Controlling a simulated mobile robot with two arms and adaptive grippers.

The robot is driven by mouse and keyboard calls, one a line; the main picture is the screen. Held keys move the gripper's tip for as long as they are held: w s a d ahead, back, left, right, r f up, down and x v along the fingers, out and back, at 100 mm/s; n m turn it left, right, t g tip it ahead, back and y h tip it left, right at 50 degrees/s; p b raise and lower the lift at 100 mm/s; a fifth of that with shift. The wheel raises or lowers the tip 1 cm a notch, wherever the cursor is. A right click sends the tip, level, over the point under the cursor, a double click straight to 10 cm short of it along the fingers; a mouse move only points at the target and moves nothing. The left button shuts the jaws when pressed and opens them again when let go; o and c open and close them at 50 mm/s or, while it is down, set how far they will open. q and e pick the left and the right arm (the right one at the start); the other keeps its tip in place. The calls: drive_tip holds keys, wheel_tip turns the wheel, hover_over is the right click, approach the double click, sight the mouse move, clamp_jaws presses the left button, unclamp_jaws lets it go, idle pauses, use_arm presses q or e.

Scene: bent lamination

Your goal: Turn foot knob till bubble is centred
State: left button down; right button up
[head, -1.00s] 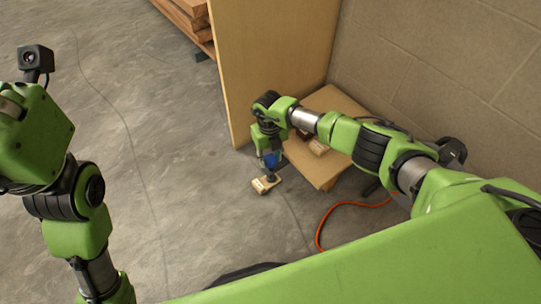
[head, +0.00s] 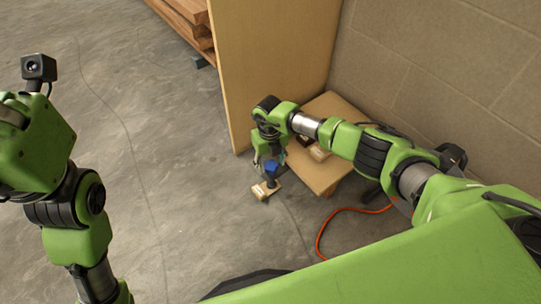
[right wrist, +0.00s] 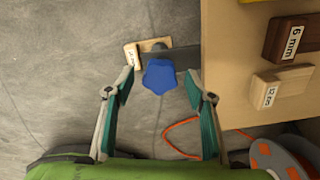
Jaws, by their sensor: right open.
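The blue foot knob (right wrist: 160,76) is lobed and sits between the tips of my right gripper (right wrist: 160,78) in the right wrist view. The two fingers are open, with a gap on each side of the knob. In the head view the blue knob (head: 271,168) shows just below the right gripper (head: 265,157), above a small labelled wood block (head: 262,191) on the floor. The block (right wrist: 131,56) also shows in the wrist view, beyond the knob. No bubble can be made out. My left arm is at the left edge of the head view, its fingers out of frame.
A low wooden platform (head: 322,177) stands right of the knob, carrying a dark block marked 6 mm (right wrist: 291,40) and a pale labelled block (right wrist: 283,87). A tall wood panel (head: 262,60) stands behind. An orange cable (head: 325,226) lies nearby. Floor to the left is clear.

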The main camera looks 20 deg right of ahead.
sight(270, 166)
wheel_tip(270, 166, up, 12)
drive_tip(key=shift+s+f, duration=0.2)
drive_tip(key=shift+f, duration=0.05)
drive_tip(key=shift+a, duration=0.15)
idle(0.3)
